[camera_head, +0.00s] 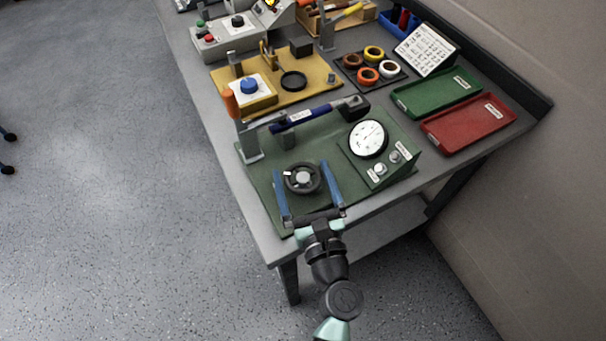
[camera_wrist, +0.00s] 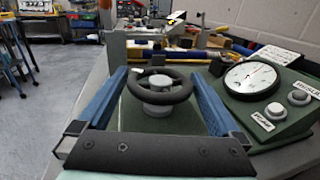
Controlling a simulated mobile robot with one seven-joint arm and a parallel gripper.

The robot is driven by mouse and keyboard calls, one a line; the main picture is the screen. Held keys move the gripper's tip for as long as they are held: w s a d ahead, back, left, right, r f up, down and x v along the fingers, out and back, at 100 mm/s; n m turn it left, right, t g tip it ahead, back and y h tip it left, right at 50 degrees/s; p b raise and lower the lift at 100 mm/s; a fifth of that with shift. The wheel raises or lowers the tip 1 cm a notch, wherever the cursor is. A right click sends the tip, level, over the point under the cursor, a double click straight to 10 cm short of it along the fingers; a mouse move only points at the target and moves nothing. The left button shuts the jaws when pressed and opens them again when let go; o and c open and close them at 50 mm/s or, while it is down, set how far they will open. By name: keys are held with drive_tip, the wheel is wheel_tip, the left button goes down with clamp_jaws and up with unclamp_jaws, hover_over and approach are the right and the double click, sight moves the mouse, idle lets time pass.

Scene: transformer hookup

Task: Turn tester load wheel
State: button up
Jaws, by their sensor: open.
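The black load wheel (camera_head: 302,178) sits on a grey hub on the green tester base (camera_head: 262,189), near the table's front corner. My gripper (camera_head: 304,178) is open, with its two blue fingers on either side of the wheel. In the wrist view the wheel (camera_wrist: 160,88) lies between the fingertips, and a gap shows between its rim and each finger. A small white mark shows on the wheel's left side in the head view. The round white gauge (camera_head: 368,138) stands on the tester's panel to the right; it also shows in the wrist view (camera_wrist: 250,78).
A blue-handled lever (camera_head: 302,116) crosses behind the wheel, and an orange-tipped upright (camera_head: 230,104) stands behind left. A yellow fixture board (camera_head: 315,88) lies farther back. Green (camera_head: 436,94) and red (camera_head: 468,123) trays lie to the right. Open floor is left of the table.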

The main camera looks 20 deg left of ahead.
drive_tip(key=c, duration=1.1)
drive_tip(key=shift+f+m+t+h, duration=0.1)
drive_tip(key=shift+m+t+h, duration=0.2)
drive_tip(key=shift+h, duration=0.1)
drive_tip(key=m+t+h+b, duration=0.2)
drive_tip(key=m+h, duration=0.1)
drive_tip(key=h, duration=0.1)
drive_tip(key=shift+f+h+b, duration=0.15)
drive_tip(key=shift+h+b, duration=0.15)
drive_tip(key=shift+h, duration=0.1)
drive_tip(key=m+t+h+b, duration=0.1)
drive_tip(key=m+h+b, duration=0.1)
drive_tip(key=m+h, duration=0.1)
drive_tip(key=shift+m+h, duration=0.3)
drive_tip(key=shift+h, duration=0.6)
drive_tip(key=shift+r+m+h+b, duration=0.2)
drive_tip(key=shift+m+h+b, duration=0.5)
drive_tip(key=shift+m+h, duration=0.85)
drive_tip(key=shift+h, duration=0.65)
drive_tip(key=o, duration=1.1)
